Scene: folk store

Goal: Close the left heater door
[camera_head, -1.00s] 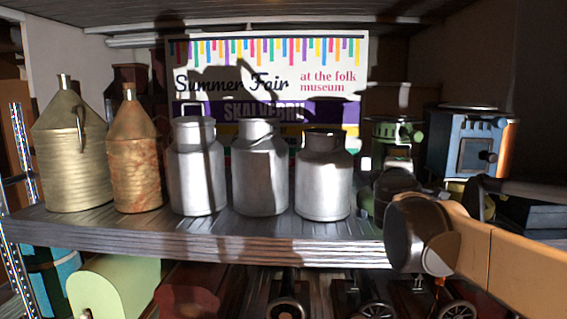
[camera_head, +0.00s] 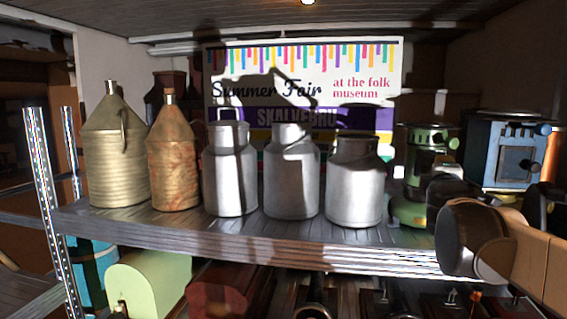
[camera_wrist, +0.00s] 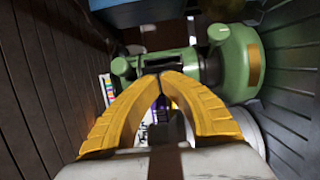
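The left heater is green and round; in the head view it (camera_head: 432,138) stands on the shelf right of the milk cans, its lower part partly hidden by my arm. In the wrist view the green heater (camera_wrist: 240,62) lies sideways across the upper middle and right, with its round base at the right. I cannot clearly make out its door or how far it is open. My gripper (camera_wrist: 172,76) has two yellow fingers with tips together and nothing visible between them. The tips appear close to the heater's side; contact cannot be told.
A blue heater (camera_head: 500,152) stands right of the green one. Three metal milk cans (camera_head: 292,175) and two conical cans (camera_head: 113,150) fill the shelf (camera_head: 240,235) to the left. A Summer Fair banner (camera_head: 300,75) hangs behind. A light green rounded object (camera_head: 148,285) sits below.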

